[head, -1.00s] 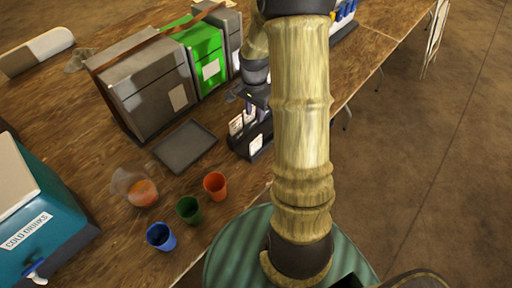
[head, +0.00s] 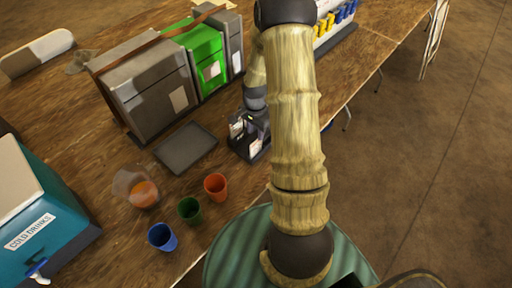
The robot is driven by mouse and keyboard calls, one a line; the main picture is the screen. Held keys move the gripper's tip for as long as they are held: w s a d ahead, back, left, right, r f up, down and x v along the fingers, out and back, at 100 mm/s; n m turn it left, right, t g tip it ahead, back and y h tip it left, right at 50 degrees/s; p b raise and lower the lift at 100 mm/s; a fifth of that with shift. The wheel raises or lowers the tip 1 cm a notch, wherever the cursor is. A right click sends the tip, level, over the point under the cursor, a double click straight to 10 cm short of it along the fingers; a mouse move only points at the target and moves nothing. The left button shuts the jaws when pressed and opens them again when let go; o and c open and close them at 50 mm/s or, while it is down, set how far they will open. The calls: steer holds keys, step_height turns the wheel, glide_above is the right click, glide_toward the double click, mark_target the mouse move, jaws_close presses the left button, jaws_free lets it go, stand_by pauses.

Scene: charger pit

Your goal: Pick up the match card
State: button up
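A dark card rack (head: 246,154) stands on the wooden table beside my arm, with a few pale cards (head: 237,129) upright in it. I cannot tell which of them is the match card. My gripper (head: 251,124) is low over the rack, at the cards. Its fingers are small, dark and partly hidden by my arm and the rack. I cannot tell whether they are open or shut, or whether they touch a card.
A dark tray (head: 186,148) lies left of the rack. Orange (head: 216,186), green (head: 189,209) and blue (head: 161,237) cups and a tipped clear cup (head: 136,187) stand nearer. Metal and green boxes (head: 151,82) are behind. A teal drinks cooler (head: 38,212) is at left.

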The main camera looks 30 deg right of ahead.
mark_target(256, 146)
step_height(256, 146, down, 3)
steer(key=shift+f, duration=0.15)
steer(key=shift+s+f+p, duration=0.15)
steer(key=shift+f+p, duration=0.3)
steer(key=shift+f, duration=0.05)
steer(key=shift+f+p, duration=0.45)
steer(key=shift+f, duration=1.65)
steer(key=shift+s, duration=0.1)
jaws_close()
